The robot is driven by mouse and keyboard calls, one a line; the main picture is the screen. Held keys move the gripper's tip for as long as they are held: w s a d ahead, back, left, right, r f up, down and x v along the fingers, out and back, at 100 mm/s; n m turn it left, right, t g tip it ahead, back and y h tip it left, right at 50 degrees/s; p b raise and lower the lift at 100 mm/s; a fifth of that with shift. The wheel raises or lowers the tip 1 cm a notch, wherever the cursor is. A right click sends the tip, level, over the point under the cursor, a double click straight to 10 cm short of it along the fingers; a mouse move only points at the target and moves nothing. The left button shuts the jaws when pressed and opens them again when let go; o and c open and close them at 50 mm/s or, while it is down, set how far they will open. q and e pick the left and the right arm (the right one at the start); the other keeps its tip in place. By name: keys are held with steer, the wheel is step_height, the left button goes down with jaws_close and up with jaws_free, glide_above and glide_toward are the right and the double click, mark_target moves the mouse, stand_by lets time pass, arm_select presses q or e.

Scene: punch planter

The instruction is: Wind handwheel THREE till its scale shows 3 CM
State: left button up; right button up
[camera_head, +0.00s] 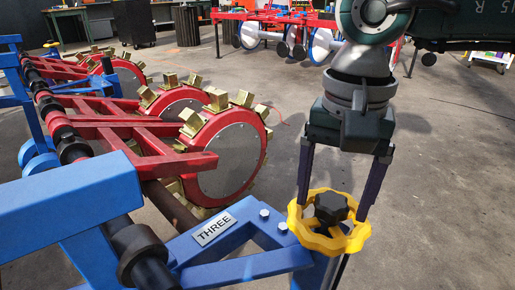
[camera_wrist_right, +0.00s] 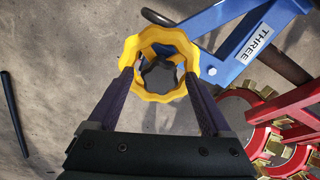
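Handwheel THREE (camera_head: 298,226) is a yellow wheel with a scalloped rim and a black lobed knob (camera_head: 330,207) over its middle. It sits at the end of a blue arm that bears the THREE plate (camera_head: 214,229). My right gripper (camera_head: 333,211) points down at it, fingers spread wide, one tip at each side of the rim. The right wrist view also shows the wheel (camera_wrist_right: 158,39) between the fingertips. I cannot tell whether the tips press on the rim. No scale is readable in either view. My left gripper is out of view.
Red-rimmed punch wheels (camera_head: 228,160) with brass blocks stand left of the handwheel, on red arms along a dark shaft. A blue beam (camera_head: 65,205) fills the lower left. Red and blue machinery (camera_head: 265,30) stands behind. The concrete floor to the right is largely clear.

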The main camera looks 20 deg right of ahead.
mark_target(333, 200)
step_height(333, 200, up, 10)
steer(key=p, duration=0.4)
stand_by(0.6)
stand_by(0.7)
